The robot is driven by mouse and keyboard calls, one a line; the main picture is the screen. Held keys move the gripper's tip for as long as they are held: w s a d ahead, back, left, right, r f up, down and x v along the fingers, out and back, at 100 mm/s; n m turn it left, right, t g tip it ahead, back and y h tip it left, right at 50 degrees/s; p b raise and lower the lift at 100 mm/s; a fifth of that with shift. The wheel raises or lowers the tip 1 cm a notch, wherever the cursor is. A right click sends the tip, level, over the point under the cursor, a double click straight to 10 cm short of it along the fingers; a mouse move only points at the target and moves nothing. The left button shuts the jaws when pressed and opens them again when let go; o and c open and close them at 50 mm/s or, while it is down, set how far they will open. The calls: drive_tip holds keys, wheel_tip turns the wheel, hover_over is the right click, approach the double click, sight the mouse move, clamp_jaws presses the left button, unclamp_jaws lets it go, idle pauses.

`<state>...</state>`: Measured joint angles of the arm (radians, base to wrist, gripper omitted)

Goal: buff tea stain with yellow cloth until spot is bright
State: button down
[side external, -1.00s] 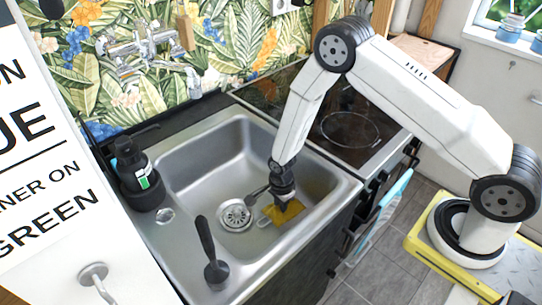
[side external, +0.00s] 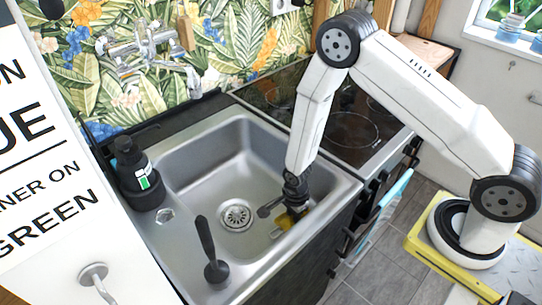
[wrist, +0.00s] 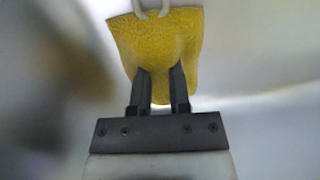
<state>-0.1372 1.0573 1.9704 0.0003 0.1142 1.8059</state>
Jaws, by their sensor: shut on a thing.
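The yellow cloth (side external: 285,221) is inside the steel sink, near its right wall. My gripper (side external: 295,208) points down and is shut on the cloth, with the arm hiding part of it. In the wrist view, the cloth (wrist: 160,40) is pinched between my two dark fingers (wrist: 159,80) and spreads out beyond them, with a pale loop (wrist: 152,8) at its far edge. I cannot make out a tea stain in the side view. A blurred brown patch (wrist: 62,60) shows at the left of the wrist view; I cannot tell what it is.
The sink (side external: 190,165) has a drain (side external: 236,215) left of the cloth. A black-handled brush (side external: 210,255) stands at its front left. A black soap bottle (side external: 138,172) stands on the left rim, below the tap (side external: 140,45). A dark hob (side external: 350,125) adjoins the right side.

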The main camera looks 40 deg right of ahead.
drive_tip(key=shift+w, duration=4.6)
wheel_tip(320, 180, up, 8)
drive_tip(key=shift+r, duration=0.2)
